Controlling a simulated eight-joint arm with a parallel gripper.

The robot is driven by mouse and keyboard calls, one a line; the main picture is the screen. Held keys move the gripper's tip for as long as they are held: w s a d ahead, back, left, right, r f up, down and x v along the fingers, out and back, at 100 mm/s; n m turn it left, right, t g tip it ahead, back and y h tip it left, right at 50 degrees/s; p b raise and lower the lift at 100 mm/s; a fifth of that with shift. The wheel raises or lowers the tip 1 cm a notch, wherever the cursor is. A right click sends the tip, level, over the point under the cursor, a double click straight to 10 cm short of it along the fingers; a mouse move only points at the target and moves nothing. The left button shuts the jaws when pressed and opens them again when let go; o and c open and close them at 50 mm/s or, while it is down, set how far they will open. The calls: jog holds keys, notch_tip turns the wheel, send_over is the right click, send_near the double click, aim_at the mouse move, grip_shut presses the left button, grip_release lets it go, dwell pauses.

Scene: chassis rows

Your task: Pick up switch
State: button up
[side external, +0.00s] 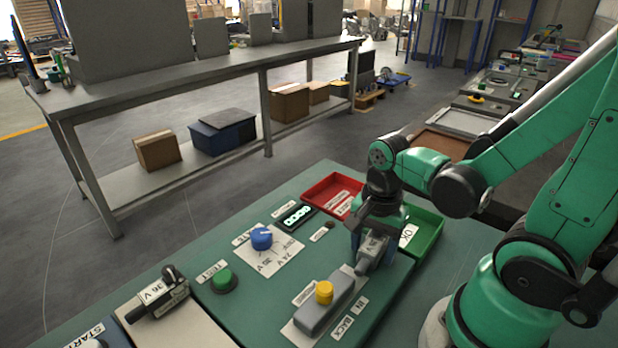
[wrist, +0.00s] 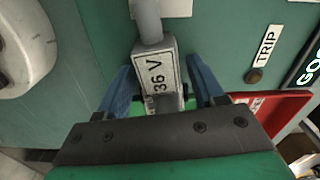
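A grey switch (side external: 370,256) with a white "36 V" label lies between the fingers of my gripper (side external: 366,247), low over the right part of the green panel. In the wrist view the switch (wrist: 157,75) has its round grey lever pointing up the picture, and the two blue fingers of my gripper (wrist: 160,82) stand on either side of its body. The fingers are very near its sides; I cannot tell whether they press on it or whether it rests on the panel. A second switch marked "36 V" (side external: 158,294) lies at the panel's left.
A red tray (side external: 333,187) and a green tray (side external: 424,235) marked "OK" stand beside my gripper. A grey block with a yellow knob (side external: 324,291) is just in front. A blue dial (side external: 262,238) and a green button (side external: 223,280) stick up farther left.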

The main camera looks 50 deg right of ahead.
grip_shut()
jog(key=shift+r, duration=0.15)
